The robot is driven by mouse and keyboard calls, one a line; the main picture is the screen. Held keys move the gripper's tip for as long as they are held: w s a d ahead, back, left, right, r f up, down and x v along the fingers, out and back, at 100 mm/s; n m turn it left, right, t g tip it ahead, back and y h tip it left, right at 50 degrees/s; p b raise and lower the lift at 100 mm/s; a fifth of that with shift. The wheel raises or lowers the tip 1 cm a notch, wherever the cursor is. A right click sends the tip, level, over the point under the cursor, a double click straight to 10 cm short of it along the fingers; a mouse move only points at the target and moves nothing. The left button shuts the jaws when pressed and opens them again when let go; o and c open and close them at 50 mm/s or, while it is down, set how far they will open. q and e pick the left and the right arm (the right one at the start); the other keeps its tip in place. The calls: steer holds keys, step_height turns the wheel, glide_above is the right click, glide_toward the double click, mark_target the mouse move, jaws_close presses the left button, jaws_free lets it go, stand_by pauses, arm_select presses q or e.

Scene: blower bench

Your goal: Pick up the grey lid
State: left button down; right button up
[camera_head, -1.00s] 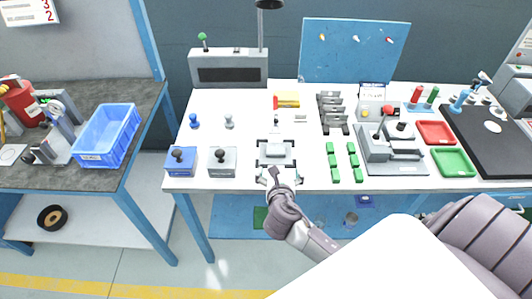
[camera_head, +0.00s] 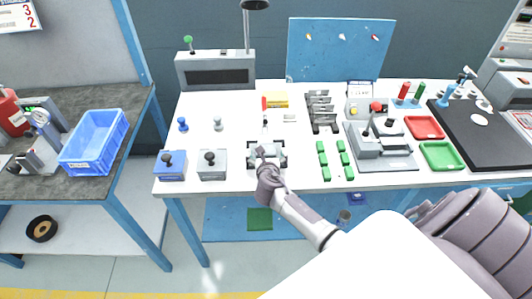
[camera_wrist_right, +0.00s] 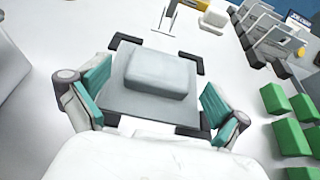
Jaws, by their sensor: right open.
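The grey lid (camera_wrist_right: 165,73) looks like a flat grey plate with a raised, lighter grey block on top. In the right wrist view it lies level between dark corner brackets on the white bench. In the head view the lid (camera_head: 277,147) is partly covered by my right gripper (camera_head: 267,156). My right gripper (camera_wrist_right: 158,98) is open, with a teal-padded finger on either side of the plate's near part. The fingers do not visibly grip it. My left gripper is out of view.
A blue box (camera_head: 170,175) and a grey box (camera_head: 212,173), each with a black knob, stand left of the lid. Several green blocks (camera_head: 322,160) stand close to its right. A grey press-like device (camera_head: 366,146) is farther right. The bench front left of the gripper is partly clear.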

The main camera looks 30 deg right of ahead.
steer(key=shift+w+d+f, duration=0.2)
steer(key=shift+w, duration=0.15)
steer(key=c, duration=1.2)
steer(key=shift+r, duration=0.15)
